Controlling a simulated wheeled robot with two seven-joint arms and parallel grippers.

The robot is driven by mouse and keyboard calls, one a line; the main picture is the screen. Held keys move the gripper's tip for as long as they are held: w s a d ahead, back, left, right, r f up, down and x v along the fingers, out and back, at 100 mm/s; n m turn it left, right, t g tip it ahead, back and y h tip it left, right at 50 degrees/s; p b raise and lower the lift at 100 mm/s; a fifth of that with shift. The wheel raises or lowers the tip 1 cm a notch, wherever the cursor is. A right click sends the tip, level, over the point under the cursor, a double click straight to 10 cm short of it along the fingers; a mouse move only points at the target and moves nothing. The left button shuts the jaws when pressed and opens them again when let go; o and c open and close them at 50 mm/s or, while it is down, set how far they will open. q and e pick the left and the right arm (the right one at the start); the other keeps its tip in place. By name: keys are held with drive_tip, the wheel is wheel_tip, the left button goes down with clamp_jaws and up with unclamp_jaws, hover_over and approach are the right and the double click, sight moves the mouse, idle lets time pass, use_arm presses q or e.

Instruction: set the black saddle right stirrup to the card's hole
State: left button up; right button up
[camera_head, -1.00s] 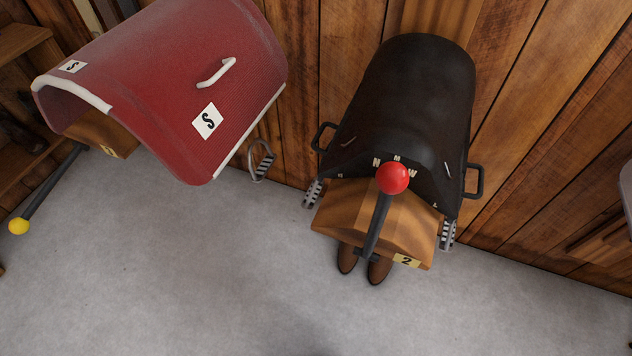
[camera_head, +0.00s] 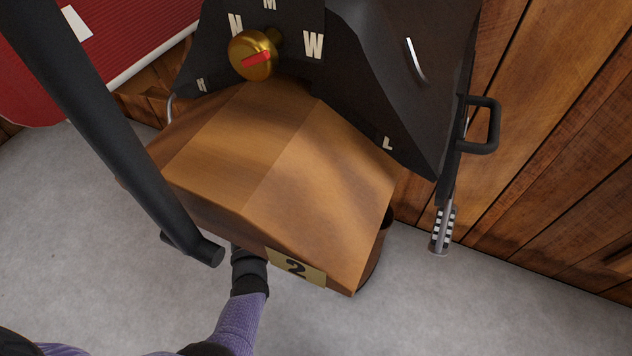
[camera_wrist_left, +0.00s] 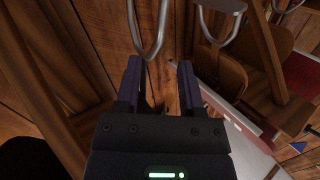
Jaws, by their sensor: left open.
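The black saddle (camera_head: 375,80) sits on a wooden rack (camera_head: 290,150) numbered 2 in the head view. Its front has white letters and a gold knob (camera_head: 254,55) with a red mark. Its right-side stirrup (camera_head: 443,228), metal with a striped strip, hangs below a black handle. My left arm reaches up from below, and its gripper is hidden behind the rack. In the left wrist view, my left gripper (camera_wrist_left: 158,78) is open. A metal loop (camera_wrist_left: 148,52) hangs by its fingertips; I cannot tell whose, or whether it touches. No card is identifiable. My right gripper is out of view.
A black lever (camera_head: 110,130) crosses the head view's left side in front of the rack. A plank wall (camera_head: 545,140) stands behind. A brown boot (camera_head: 375,250) partly shows behind the rack. Grey floor is clear lower right.

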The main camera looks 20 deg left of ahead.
use_arm(q)
drive_tip(key=shift+y, duration=0.4)
drive_tip(key=b+x, duration=0.1)
drive_tip(key=x, duration=0.2)
drive_tip(key=b+x, duration=0.2)
drive_tip(key=x, duration=0.2)
drive_tip(key=b+x, duration=0.1)
drive_tip(key=x, duration=0.2)
drive_tip(key=shift+w+r, duration=0.3)
drive_tip(key=shift+r, duration=0.05)
drive_tip(key=shift+w, duration=0.15)
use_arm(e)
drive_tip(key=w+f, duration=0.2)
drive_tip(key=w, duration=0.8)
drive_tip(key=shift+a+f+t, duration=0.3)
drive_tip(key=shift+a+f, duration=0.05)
use_arm(q)
clamp_jaws()
